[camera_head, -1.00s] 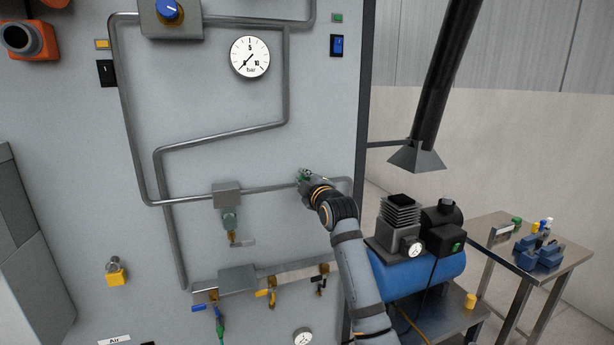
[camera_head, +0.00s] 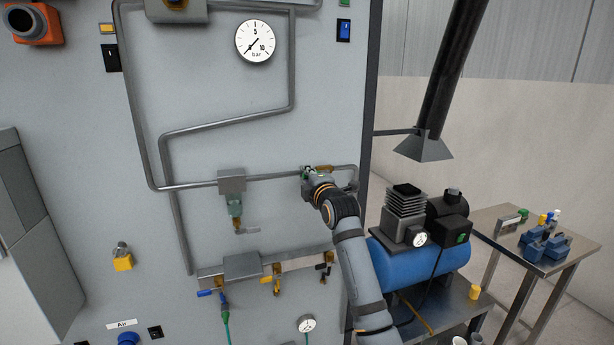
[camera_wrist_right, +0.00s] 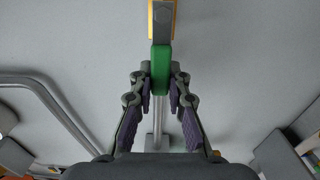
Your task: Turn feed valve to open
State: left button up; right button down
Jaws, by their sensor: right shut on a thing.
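The feed valve sits on the pipe at the right of the grey panel. Its green lever (camera_wrist_right: 161,66) and brass body (camera_wrist_right: 164,12) show in the right wrist view, the lever pointing toward me along the pipe line. In the head view, the brass part (camera_head: 325,168) shows just beside my right gripper (camera_head: 308,173), which hides most of the lever. In the right wrist view, my right gripper (camera_wrist_right: 160,84) has its two fingers on either side of the green lever, shut on it. My left gripper is not in view.
A pressure gauge (camera_head: 255,41) is above on the panel. Another valve (camera_head: 235,208) hangs left of my right gripper, and a manifold (camera_head: 242,266) with small levers lies below. A blue compressor (camera_head: 425,262) stands right of the panel. A side table (camera_head: 500,222) is farther right.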

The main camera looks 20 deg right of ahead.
jog(key=shift+f, duration=0.15)
jog(key=c, duration=1.3)
grip_release()
jog(key=s, duration=1.2)
jog(key=shift+d, duration=0.2)
